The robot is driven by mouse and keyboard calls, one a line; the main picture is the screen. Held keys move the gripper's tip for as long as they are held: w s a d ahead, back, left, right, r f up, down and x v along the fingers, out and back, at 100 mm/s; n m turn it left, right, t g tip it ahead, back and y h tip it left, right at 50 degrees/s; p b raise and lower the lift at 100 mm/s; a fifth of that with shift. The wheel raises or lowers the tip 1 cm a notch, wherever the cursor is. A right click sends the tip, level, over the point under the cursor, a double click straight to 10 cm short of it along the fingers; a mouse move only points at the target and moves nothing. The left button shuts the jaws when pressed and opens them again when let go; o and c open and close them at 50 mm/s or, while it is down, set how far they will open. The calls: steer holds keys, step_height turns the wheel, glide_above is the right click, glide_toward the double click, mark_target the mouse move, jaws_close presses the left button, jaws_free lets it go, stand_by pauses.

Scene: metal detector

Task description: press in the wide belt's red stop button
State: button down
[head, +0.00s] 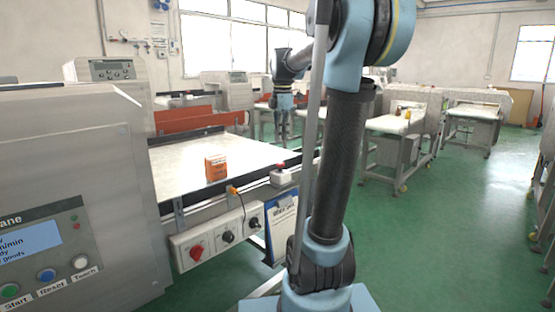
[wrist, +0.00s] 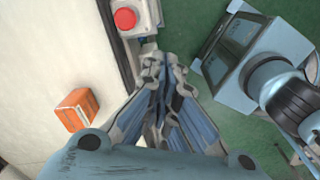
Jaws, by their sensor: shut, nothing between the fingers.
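The wide belt (head: 240,158) is a pale surface with a metal side rail. The red stop button (head: 281,164) sits on a small white box (head: 282,178) at the belt's near right edge. In the wrist view the red button (wrist: 125,18) shows at the top, on its light box (wrist: 145,13). My gripper (head: 284,138) hangs down, above and beyond the button in the head view. In the wrist view my gripper (wrist: 163,60) is shut and empty, its fingertips below and to the right of the button, apart from it in the picture.
An orange box (head: 215,166) stands on the belt and shows in the wrist view (wrist: 76,110). A panel of knobs (head: 220,237), including a red one, and a clipboard (head: 281,225) hang below the rail. A grey machine (head: 75,190) stands left. Green floor (head: 440,230) is open at right.

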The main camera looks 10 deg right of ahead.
mark_target(278, 163)
steer(key=w+r+n, duration=0.2)
steer(key=w+n, duration=0.2)
steer(key=w, duration=0.3)
steer(key=shift+a+r+n, duration=0.15)
steer(key=shift+r+n, duration=0.25)
steer(key=shift+w+f, duration=0.1)
step_height(278, 163, down, 13)
steer(key=shift+f, duration=0.45)
